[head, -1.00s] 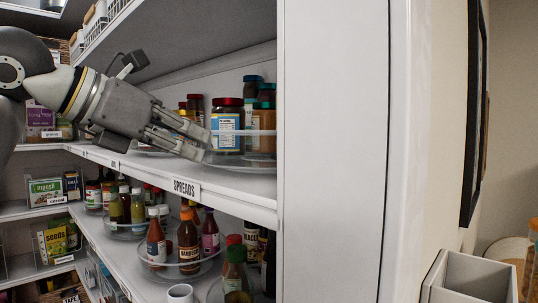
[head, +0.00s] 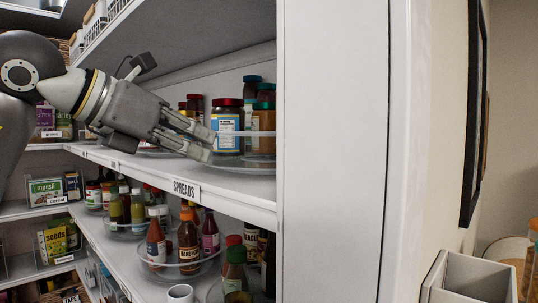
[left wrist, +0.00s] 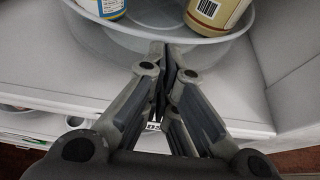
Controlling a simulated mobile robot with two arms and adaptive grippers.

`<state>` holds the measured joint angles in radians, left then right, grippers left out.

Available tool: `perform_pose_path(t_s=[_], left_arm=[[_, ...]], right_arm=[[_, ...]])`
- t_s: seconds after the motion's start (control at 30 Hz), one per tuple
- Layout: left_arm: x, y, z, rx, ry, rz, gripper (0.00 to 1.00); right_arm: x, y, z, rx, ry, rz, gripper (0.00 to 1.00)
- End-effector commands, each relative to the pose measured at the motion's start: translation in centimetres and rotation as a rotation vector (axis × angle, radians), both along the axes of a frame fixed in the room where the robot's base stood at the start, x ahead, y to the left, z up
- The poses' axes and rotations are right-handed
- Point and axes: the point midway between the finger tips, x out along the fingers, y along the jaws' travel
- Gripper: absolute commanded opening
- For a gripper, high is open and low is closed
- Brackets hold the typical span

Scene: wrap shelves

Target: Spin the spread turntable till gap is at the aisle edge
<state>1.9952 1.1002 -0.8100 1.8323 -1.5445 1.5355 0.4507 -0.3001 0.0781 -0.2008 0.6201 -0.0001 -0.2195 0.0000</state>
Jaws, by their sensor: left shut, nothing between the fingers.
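The spread turntable (head: 262,158) is a clear round tray with a raised rim on the shelf labelled SPREADS. Its right part is hidden behind the white panel in the head view. Jars stand on it, among them a red-lidded jar with a blue-and-white label (head: 227,128). In the left wrist view the turntable rim (left wrist: 112,36) crosses the top, with a bare stretch of tray between two jars. My left gripper (head: 211,145) is shut and empty, its tips at the rim's outer side; contact is unclear. It also shows in the left wrist view (left wrist: 168,58). My right gripper is not in view.
The SPREADS shelf edge (head: 235,198) runs below the gripper. A white upright panel (head: 332,150) closes off the right. Another turntable with bottles (head: 190,268) stands on the shelf below. An upper shelf (head: 205,35) hangs above my arm.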

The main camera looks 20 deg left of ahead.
Motion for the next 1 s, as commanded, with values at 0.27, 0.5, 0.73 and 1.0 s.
perform_pose_path(t_s=[0.27,0.5,0.73,1.0], left_arm=[[0.7,-0.2,0.0,0.001,0.001,0.0,0.0],[0.8,0.1,0.0,0.0,0.001,0.0,0.0],[0.9,1.1,0.0,-0.001,0.0,0.0,0.0],[0.9,1.2,0.0,0.001,0.0,0.0,0.0]], right_arm=[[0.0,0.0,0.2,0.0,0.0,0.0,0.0],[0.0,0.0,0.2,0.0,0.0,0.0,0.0],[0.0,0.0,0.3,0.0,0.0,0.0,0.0],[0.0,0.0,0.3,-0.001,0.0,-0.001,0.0]])
